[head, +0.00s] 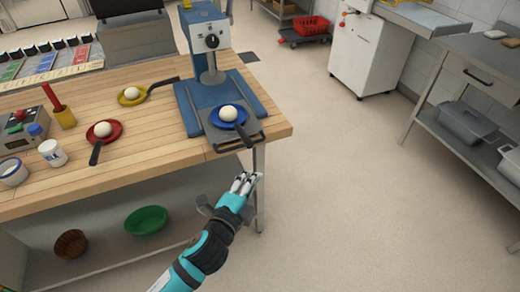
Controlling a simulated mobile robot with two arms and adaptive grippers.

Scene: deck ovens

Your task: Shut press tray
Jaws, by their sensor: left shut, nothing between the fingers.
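The blue press (203,32) stands at the right end of the wooden table, with a dial on its head. Its grey press tray (216,138) sticks out at the front, its outer edge near the table's corner. My right gripper is out of view.
The wooden table (150,165) also holds a red pan (116,130) and a yellow pan (128,100), each with a ball. A green bowl (146,220) sits on the lower shelf. Open floor (340,180) lies to the right, before a steel bench (450,140).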

